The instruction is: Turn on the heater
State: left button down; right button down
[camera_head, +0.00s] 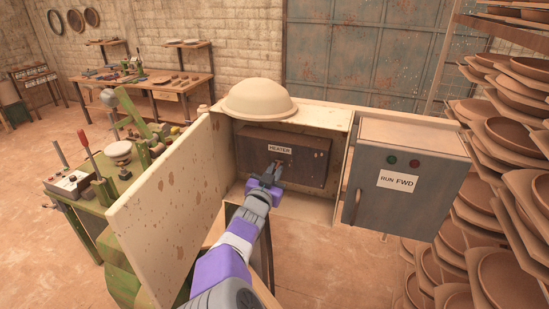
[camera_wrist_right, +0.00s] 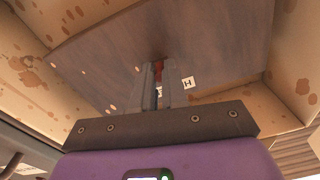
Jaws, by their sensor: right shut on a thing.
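The heater panel (camera_head: 312,158) is a dark plate with a white "HEATER" label (camera_head: 279,149), inside an open cream cabinet in the head view. My right gripper (camera_head: 274,172) reaches into the cabinet, its fingertips at the panel just below the label. In the right wrist view the gripper (camera_wrist_right: 162,82) is shut on a small red switch lever (camera_wrist_right: 159,66), which shows between and beyond the fingers. The fingers hide much of the lever, so its position cannot be told. The label shows partly at the right of the fingers (camera_wrist_right: 188,83). My left gripper is not in view.
The cabinet's rust-spotted door (camera_head: 172,205) stands open at left of my arm. A cream dome (camera_head: 258,99) sits on top. A grey "RUN FWD" box (camera_head: 409,180) adjoins at right, beside racks of brown plates (camera_head: 510,285). A green machine (camera_head: 118,175) stands at left.

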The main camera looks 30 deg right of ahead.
jog(key=r+g+y+p, duration=0.1)
jog(key=p, duration=0.2)
jog(key=shift+r+p, duration=0.1)
jog(key=shift+p, duration=0.2)
jog(key=shift+r+g+y+p, duration=0.1)
jog(key=shift+g+y+p, duration=0.4)
jog(key=shift+y, duration=0.1)
jog(key=shift+r+g+y, duration=0.2)
jog(key=shift+g+y, duration=0.2)
jog(key=shift+w+d+r+g+y, duration=0.1)
jog(key=shift+r+g+y, duration=0.15)
jog(key=shift+g+y, duration=0.3)
jog(key=shift+w+d+r+g+y, duration=0.1)
jog(key=shift+r+g+y, duration=0.1)
jog(key=shift+g+y, duration=0.3)
jog(key=c, duration=1.2)
grip_release()
jog(key=shift+o, duration=0.2)
jog(key=shift+r, duration=0.1)
